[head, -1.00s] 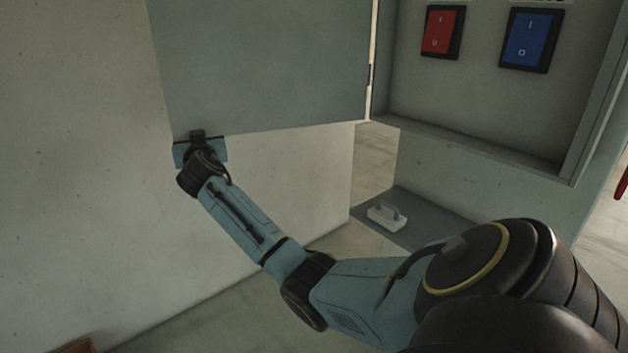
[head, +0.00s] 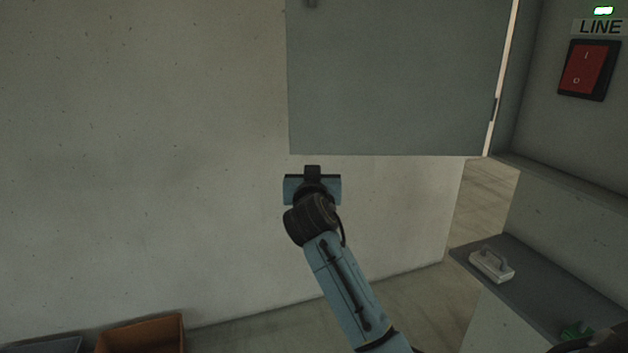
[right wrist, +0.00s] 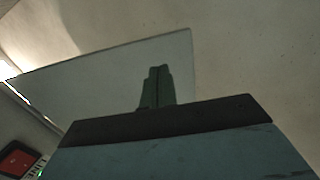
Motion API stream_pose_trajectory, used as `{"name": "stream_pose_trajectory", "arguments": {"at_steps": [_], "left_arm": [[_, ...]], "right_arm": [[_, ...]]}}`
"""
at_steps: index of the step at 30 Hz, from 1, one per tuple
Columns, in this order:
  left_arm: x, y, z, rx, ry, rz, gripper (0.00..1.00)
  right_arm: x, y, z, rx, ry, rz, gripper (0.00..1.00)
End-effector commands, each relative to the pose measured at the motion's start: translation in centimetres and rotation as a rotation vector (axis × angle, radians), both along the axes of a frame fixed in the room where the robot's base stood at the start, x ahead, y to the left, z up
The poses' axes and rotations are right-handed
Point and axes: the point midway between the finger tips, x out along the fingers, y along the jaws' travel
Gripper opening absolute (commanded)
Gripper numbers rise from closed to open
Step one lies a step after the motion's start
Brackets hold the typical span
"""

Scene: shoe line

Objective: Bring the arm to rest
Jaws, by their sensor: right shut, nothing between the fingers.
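My right arm comes in from the bottom of the head view, and its gripper (head: 312,172) is just below the lower left corner of the open cabinet door (head: 400,80) in the picture. In the right wrist view the fingers (right wrist: 157,87) are together with nothing between them, and the door panel (right wrist: 100,85) shows behind them. I cannot tell the exact gap between fingertips and door. My left gripper is in neither view.
The open cabinet holds a red switch (head: 584,70) under a LINE label and a lit green lamp (head: 603,11). A shelf (head: 520,292) below bears a pale handled block (head: 492,264) and a green item (head: 577,331). An orange-brown box (head: 140,335) stands at the lower left.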

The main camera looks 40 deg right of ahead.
Motion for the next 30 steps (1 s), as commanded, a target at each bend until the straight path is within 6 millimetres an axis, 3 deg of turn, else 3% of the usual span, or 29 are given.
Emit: {"name": "stream_pose_trajectory", "arguments": {"at_steps": [6,13,17,20,24,30], "left_arm": [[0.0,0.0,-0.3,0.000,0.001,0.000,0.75],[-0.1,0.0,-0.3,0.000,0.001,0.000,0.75],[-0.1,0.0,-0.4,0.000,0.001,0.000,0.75],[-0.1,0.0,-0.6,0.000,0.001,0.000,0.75],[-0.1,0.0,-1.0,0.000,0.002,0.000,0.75],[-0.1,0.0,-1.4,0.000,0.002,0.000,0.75]], "right_arm": [[-1.6,1.2,0.0,0.000,0.000,0.000,0.00],[-1.8,1.4,0.0,-0.001,0.001,0.001,0.00],[-1.2,1.8,-2.1,-0.005,0.044,0.020,0.00],[-0.2,2.7,-6.8,-0.013,0.141,0.068,0.00],[0.6,4.6,-17.0,-0.021,0.328,0.169,0.00],[-2.0,7.6,-31.9,-0.005,0.583,0.315,0.00]]}}
